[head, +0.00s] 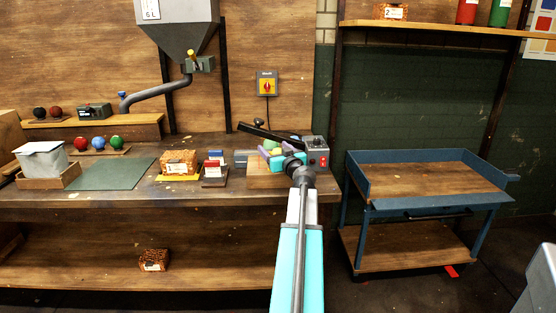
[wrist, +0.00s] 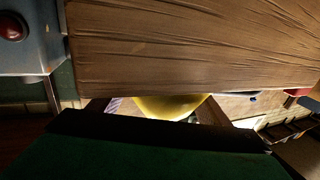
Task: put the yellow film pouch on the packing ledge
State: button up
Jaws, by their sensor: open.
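A yellow rounded piece, which looks like the yellow film pouch (wrist: 170,106), shows in the wrist view, partly hidden behind a brown surface and a dark bar. In the head view, a small yellow-green patch (head: 270,144) shows beside my gripper (head: 269,153), mostly hidden by it. I cannot tell whether the fingers touch the pouch. A raised wooden ledge (head: 140,128) stands at the bench's back left; I cannot tell whether it is the packing ledge.
The machine's black lever (head: 266,132) is raised close above my gripper. An orange-brown box (head: 179,161) and a small red, white and blue block set (head: 214,167) stand to the left. A green mat (head: 110,174) is bare. A blue-edged cart (head: 425,178) stands empty at right.

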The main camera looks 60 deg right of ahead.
jog(key=c, duration=1.4)
jog(key=shift+r, duration=0.1)
